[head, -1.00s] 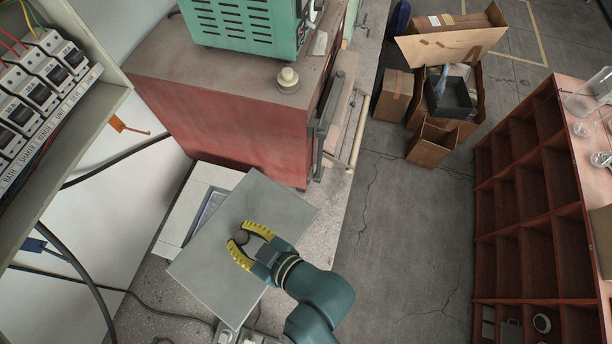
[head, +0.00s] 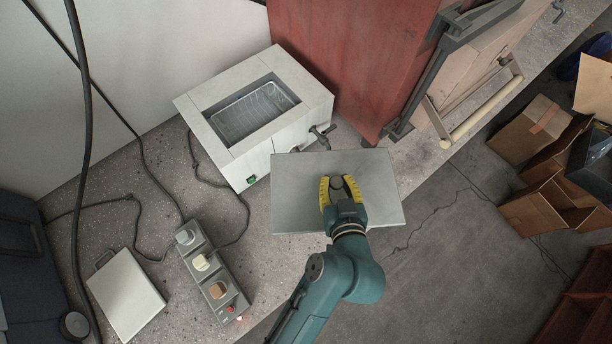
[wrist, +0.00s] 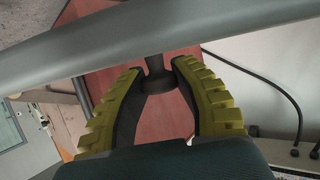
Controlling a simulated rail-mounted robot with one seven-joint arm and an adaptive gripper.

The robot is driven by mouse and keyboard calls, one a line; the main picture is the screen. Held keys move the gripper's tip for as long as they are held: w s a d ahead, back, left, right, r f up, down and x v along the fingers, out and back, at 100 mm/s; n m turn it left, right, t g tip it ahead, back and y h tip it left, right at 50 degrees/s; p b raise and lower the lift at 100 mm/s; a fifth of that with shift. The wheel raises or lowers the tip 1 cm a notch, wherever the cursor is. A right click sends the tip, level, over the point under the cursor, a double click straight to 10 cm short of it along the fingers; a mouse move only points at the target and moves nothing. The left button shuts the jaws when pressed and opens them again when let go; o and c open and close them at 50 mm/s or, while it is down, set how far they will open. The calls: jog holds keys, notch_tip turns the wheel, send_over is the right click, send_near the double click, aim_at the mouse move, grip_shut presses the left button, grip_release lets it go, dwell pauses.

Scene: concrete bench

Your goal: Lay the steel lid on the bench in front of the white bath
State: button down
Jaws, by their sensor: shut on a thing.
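The steel lid (head: 295,205) is a flat grey rectangular plate with a dark round knob (head: 337,182) on top. In the head view it is held to the right of and in front of the white bath, partly over the bench edge. My gripper (head: 339,186), with yellow padded fingers, is shut on the knob. The white bath (head: 215,135) stands open at the back of the bench with a wire rack inside. The lid's height above the bench is hard to tell.
A power strip (head: 213,275) with several plugs lies on the bench (head: 262,262) at the front, with cables running behind it. A pale flat panel (head: 126,295) lies left of it. A tap (head: 322,134) sticks out of the bath. A red cabinet (head: 350,60) stands at the right.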

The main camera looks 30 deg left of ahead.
jog(key=a+f+b, duration=0.1)
jog(key=f+b, duration=0.4)
jog(key=f, duration=0.3)
jog(key=a+f+n+g+y+b, duration=0.1)
jog(key=a+f+b, duration=0.1)
jog(key=f+b, duration=0.3)
jog(key=w+a+f+n+y+b, duration=0.1)
jog(key=f+b, duration=0.5)
jog(key=f, duration=0.4)
jog(key=shift+a+f, duration=0.25)
jog(key=shift+f, duration=0.05)
jog(key=shift+f, duration=0.2)
jog(key=c, duration=0.8)
grip_release()
jog(key=shift+g, duration=0.3)
jog(key=shift+c, duration=0.2)
